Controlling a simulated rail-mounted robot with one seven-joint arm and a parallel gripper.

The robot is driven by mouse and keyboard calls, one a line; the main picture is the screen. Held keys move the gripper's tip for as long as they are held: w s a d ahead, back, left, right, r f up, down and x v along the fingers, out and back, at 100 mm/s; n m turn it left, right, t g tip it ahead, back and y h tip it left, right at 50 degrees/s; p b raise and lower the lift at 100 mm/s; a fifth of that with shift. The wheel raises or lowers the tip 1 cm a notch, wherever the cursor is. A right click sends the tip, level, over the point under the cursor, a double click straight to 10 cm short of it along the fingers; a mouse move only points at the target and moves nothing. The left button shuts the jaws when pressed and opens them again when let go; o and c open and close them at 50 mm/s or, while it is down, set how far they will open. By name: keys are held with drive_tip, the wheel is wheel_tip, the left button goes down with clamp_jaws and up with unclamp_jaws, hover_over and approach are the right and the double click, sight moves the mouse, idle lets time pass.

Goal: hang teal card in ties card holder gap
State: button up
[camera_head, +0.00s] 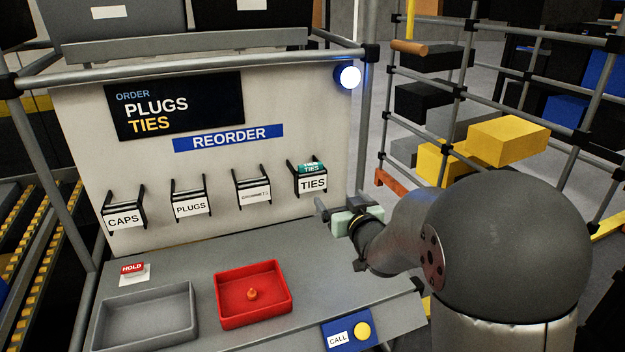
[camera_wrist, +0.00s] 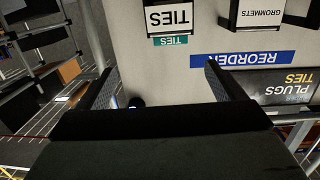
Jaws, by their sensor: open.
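The teal card (camera_head: 311,167) marked TIES sits in the TIES card holder (camera_head: 313,184) at the right end of the holder row. Its top edge shows above the white label; the rest is hidden. In the upside-down wrist view, the teal card (camera_wrist: 170,41) sticks out past the label of the TIES holder (camera_wrist: 171,17). My gripper (camera_head: 328,209) is to the right of and below that holder, apart from it. In the wrist view my gripper (camera_wrist: 160,80) has its two fingers spread wide with nothing between them.
CAPS (camera_head: 124,220), PLUGS (camera_head: 190,207) and GROMMETS (camera_head: 254,194) holders hang to the left on the board. Below lie a grey tray (camera_head: 148,342), a red tray (camera_head: 225,322), a HOLD card (camera_head: 132,269) and a CALL button (camera_head: 362,330). A lamp (camera_head: 348,76) glows at upper right.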

drive_tip(key=w+a+y, duration=0.1)
drive_tip(key=w+a, duration=0.1)
drive_tip(key=a, duration=0.1)
drive_tip(key=p, duration=0.3)
approach(312, 167)
drive_tip(key=shift+n+t, duration=0.3)
drive_tip(key=shift+n, duration=0.1)
drive_tip(key=x, duration=0.5)
drive_tip(key=shift+a+f, duration=0.25)
drive_tip(key=shift+p+x, duration=1.05)
drive_tip(key=shift+x, duration=1.85)
drive_tip(key=shift+d, duration=0.1)
drive_tip(key=c, duration=1.1)
